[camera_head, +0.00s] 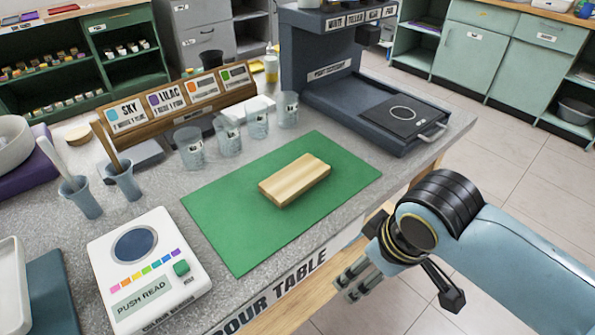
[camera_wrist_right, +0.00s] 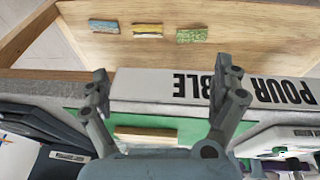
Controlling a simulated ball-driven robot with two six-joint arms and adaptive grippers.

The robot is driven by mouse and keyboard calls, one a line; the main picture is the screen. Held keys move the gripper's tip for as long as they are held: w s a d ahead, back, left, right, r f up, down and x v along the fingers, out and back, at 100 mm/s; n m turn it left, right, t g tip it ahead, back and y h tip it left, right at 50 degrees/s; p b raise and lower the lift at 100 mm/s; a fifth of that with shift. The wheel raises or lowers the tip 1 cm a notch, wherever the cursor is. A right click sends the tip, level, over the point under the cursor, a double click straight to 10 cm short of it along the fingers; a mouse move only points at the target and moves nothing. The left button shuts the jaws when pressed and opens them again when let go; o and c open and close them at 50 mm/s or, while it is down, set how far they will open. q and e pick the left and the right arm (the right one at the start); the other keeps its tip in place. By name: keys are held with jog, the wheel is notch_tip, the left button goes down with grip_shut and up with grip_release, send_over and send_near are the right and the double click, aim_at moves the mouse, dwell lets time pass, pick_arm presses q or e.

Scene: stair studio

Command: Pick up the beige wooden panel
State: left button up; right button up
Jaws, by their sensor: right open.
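The beige wooden panel (camera_head: 295,180) lies flat on the green mat (camera_head: 240,235) on the grey table, near the mat's middle. In the right wrist view the panel (camera_wrist_right: 146,135) shows between the fingers, partly hidden by the gripper body, on a strip of the mat (camera_wrist_right: 188,124). My right gripper (camera_head: 397,286) is beyond the table's front edge, to the right of and apart from the panel. In the right wrist view the right gripper (camera_wrist_right: 165,88) is open with nothing between its fingertips. My left gripper is not in view.
Several clear cups (camera_head: 228,136) stand behind the mat, before a wooden card rack (camera_head: 180,100). A white push-read device (camera_head: 150,268) sits left of the mat. A dark dispenser stand (camera_head: 340,75) is at the back right. Small coloured blocks (camera_wrist_right: 147,30) lie on wood below the table edge.

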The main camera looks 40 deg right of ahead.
notch_tip(320, 180, up, 7)
jog(key=w+n+p, duration=0.1)
jog(key=w+n, duration=0.1)
notch_tip(320, 180, up, 4)
jog(key=n+g, duration=0.3)
jog(key=n, duration=1.4)
send_over(295, 175)
jog(key=shift+y, duration=0.4)
notch_tip(295, 175, down, 10)
jog(key=shift+f, duration=0.15)
jog(key=shift+s, duration=0.1)
jog(key=c, duration=1.3)
